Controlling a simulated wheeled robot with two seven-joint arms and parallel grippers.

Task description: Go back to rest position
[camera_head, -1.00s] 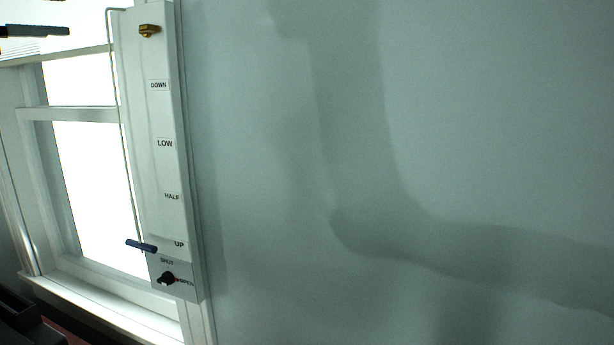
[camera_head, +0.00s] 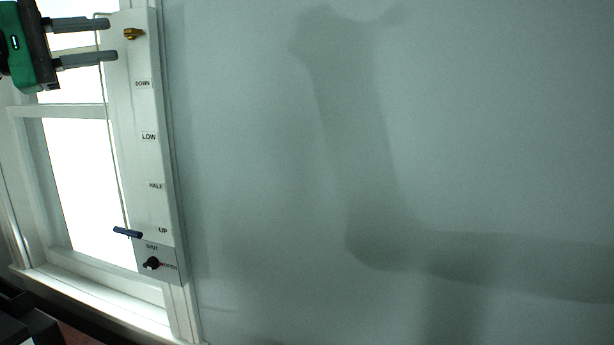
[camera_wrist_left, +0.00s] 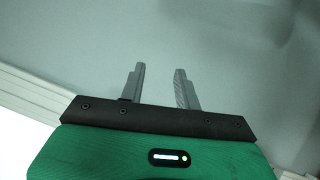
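My left gripper (camera_head: 114,41) is at the upper left of the head view, with a green body and two grey fingers pointing right. Its fingers are apart with nothing between them. It overlaps the window and the top of the white panel in the picture. In the left wrist view the gripper (camera_wrist_left: 160,72) also shows its two fingers apart and empty, with plain wall beyond. My right gripper is not in view.
A white panel (camera_head: 146,110) with labels DOWN, LOW, HALF and UP stands beside a bright window (camera_head: 75,190). It has a brass knob (camera_head: 134,34), a blue handle (camera_head: 127,232) and a black dial (camera_head: 151,264). The grey wall (camera_head: 480,120) to the right is bare.

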